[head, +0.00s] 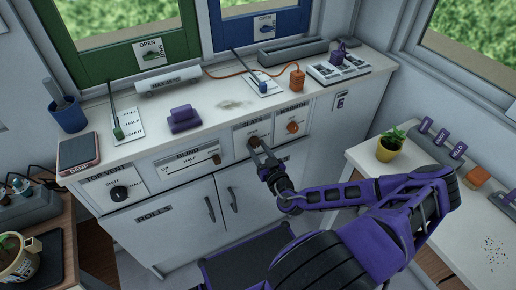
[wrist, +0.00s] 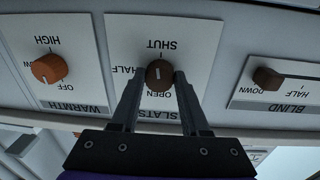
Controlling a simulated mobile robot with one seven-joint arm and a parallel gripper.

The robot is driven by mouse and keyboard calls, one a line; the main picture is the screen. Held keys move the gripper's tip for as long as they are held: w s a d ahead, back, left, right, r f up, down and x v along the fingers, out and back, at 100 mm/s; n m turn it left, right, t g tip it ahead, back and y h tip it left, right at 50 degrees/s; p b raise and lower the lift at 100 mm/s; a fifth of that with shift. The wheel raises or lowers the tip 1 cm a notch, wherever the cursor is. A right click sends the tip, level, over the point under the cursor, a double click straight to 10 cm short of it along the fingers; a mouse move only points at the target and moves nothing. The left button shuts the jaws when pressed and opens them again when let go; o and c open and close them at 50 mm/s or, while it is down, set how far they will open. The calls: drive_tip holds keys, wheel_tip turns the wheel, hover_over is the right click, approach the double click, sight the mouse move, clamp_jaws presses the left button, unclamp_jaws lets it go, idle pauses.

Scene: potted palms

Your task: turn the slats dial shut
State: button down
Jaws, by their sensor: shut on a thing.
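The slats dial (wrist: 159,74) is a round brown knob with a pale mark on a white panel labelled SHUT, HALF and OPEN, which appears upside down in the wrist view. My gripper (wrist: 159,82) is shut on the dial, one finger on each side. The pale mark runs roughly along the SHUT–OPEN line; I cannot tell which end is its pointer. In the head view, the slats panel (head: 251,126) is on the cabinet front and my gripper (head: 258,148) reaches it from below, covering part of the dial.
The warmth dial (wrist: 49,68) and the blind slider (wrist: 267,78) sit on panels on either side. The topvent dial (head: 119,193) is farther left. Above is a counter with a purple block (head: 184,118) and an orange block (head: 297,77). A potted plant (head: 390,147) stands right.

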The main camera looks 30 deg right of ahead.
drive_tip(key=shift+m, duration=0.9)
drive_tip(key=shift+c, duration=2)
unclamp_jaws()
drive_tip(key=shift+s, duration=0.15)
drive_tip(key=s, duration=1.7)
drive_tip(key=shift+a+b, duration=0.2)
drive_tip(key=shift+b, duration=0.2)
